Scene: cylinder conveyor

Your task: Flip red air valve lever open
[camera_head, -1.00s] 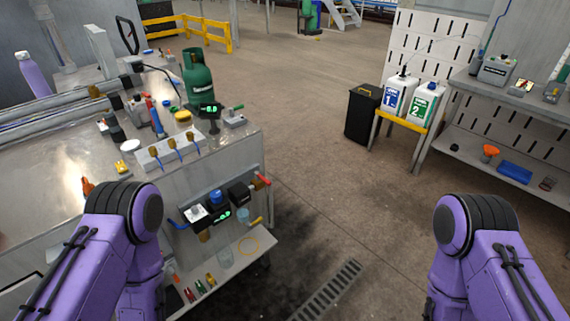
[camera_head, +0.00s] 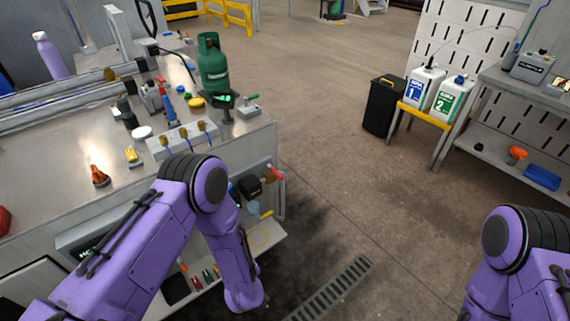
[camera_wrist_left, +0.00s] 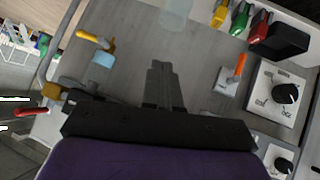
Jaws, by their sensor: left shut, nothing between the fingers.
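The red air valve lever (camera_head: 275,172) sticks out at the right end of the air unit on the bench's end face. It also shows in the left wrist view (camera_wrist_left: 32,111) at the left edge, beside a brass fitting (camera_wrist_left: 50,93). My left gripper (camera_wrist_left: 160,68) is shut and empty in the left wrist view, to the right of the red lever and apart from it. In the head view my left forearm covers much of the air unit, and the left gripper is hidden. My right gripper is outside the view.
A yellow lever (camera_wrist_left: 95,38) sits near the red one. An orange-handled valve (camera_wrist_left: 231,75) and a black knob (camera_wrist_left: 286,93) are to the gripper's right.

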